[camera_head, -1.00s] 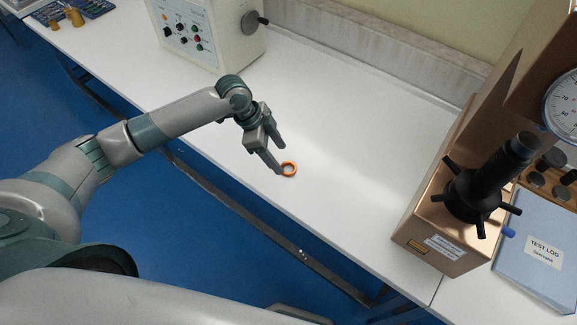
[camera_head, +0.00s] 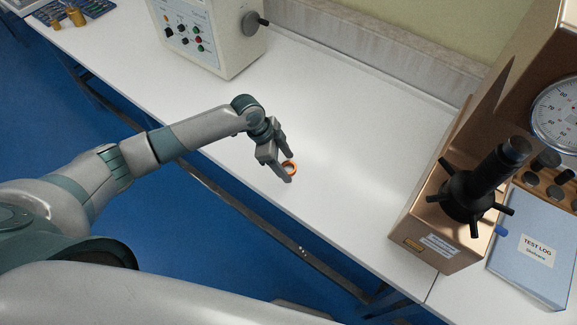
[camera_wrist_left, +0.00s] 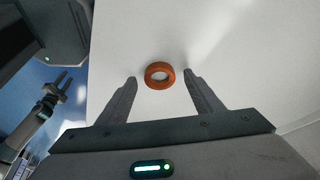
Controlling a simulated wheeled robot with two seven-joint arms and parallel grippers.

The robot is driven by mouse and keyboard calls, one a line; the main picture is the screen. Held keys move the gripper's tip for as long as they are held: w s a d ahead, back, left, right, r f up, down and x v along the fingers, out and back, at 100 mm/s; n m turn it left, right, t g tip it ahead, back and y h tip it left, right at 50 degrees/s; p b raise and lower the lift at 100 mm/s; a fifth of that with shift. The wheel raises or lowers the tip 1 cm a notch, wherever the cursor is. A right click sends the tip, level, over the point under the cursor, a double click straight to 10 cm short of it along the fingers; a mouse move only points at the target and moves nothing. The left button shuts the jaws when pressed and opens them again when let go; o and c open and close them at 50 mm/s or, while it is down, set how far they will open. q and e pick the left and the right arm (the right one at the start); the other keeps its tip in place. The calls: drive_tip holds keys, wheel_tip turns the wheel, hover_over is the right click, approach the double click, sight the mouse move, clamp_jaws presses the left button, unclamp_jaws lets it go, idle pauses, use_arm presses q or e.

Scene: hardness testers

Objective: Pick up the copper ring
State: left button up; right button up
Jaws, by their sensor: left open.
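The copper ring (camera_head: 291,168) is small and orange-brown and lies flat on the white table. In the left wrist view the ring (camera_wrist_left: 160,75) sits just past the fingertips, centred between their lines, with its hole showing. My left gripper (camera_head: 288,166) is open and empty at the ring, its fingers partly covering it in the head view. In the left wrist view the two fingers of my left gripper (camera_wrist_left: 161,75) stand apart on either side of the ring's near edge, with no contact visible. My right gripper is not clearly in the head view.
A cream control box (camera_head: 210,35) with coloured buttons stands behind left. A copper-coloured hardness tester (camera_head: 440,225) with a black handwheel (camera_head: 475,190) stands at the right, next to a blue test log (camera_head: 530,250). The white table (camera_head: 345,130) around the ring is clear.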

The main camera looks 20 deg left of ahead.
sight(288, 169)
idle(0.3)
use_arm(q)
drive_tip(key=c, duration=1.3)
drive_tip(key=shift+o, duration=0.2)
drive_tip(key=shift+r, duration=0.1)
drive_tip(key=shift+r+b, duration=0.35)
drive_tip(key=shift+r, duration=0.15)
drive_tip(key=r, duration=0.1)
drive_tip(key=r+b, duration=0.1)
drive_tip(key=r, duration=0.1)
drive_tip(key=shift+s+d+r, duration=0.15)
drive_tip(key=shift+s+d, duration=0.1)
drive_tip(key=shift+d, duration=0.15)
drive_tip(key=s+d+r+b, duration=0.3)
drive_tip(key=s+d+r, duration=0.3)
drive_tip(key=d, duration=0.2)
drive_tip(key=shift+s+d+r, duration=0.2)
drive_tip(key=shift+s+r, duration=0.1)
drive_tip(key=shift+s, duration=0.05)
